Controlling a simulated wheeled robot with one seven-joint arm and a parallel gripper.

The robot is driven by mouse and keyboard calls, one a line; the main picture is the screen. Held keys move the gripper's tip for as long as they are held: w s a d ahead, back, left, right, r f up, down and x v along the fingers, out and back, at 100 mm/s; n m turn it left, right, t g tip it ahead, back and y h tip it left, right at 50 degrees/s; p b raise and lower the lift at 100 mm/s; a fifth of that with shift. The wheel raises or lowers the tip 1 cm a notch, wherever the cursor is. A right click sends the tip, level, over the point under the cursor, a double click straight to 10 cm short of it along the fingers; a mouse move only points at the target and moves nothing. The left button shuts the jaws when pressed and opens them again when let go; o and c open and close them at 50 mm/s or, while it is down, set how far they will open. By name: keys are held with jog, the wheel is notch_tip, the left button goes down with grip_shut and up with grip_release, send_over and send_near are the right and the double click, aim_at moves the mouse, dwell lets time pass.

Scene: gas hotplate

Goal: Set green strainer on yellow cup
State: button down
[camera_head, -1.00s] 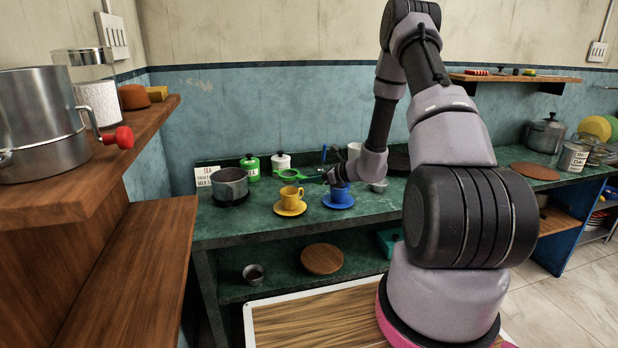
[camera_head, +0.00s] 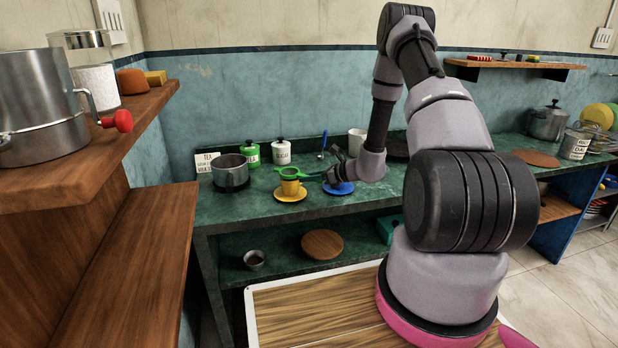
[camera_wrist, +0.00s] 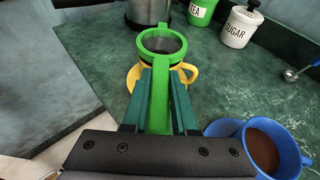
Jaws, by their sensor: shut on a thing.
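The green strainer (camera_head: 289,172) is at the mouth of the yellow cup (camera_head: 291,187), with its ring over the rim. In the wrist view the strainer's ring (camera_wrist: 162,43) covers the cup's opening, and the yellow cup (camera_wrist: 189,74) shows around and below it. I cannot tell whether the ring bears fully on the rim. My gripper (camera_head: 328,176) is to the right of the cup, shut on the strainer's green handle. The handle (camera_wrist: 159,100) runs between the fingers in the wrist view. The cup stands on a yellow saucer (camera_head: 290,197).
A blue cup with brown liquid (camera_wrist: 262,150) stands close to the right of my gripper. A steel pot (camera_head: 230,172) is left of the yellow cup. TEA (camera_head: 251,154) and SUGAR (camera_head: 282,152) canisters stand behind. The counter's front left is clear.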

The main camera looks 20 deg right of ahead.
jog(key=shift+f, duration=0.55)
jog(key=c, duration=0.6)
grip_release()
jog(key=shift+d, duration=0.1)
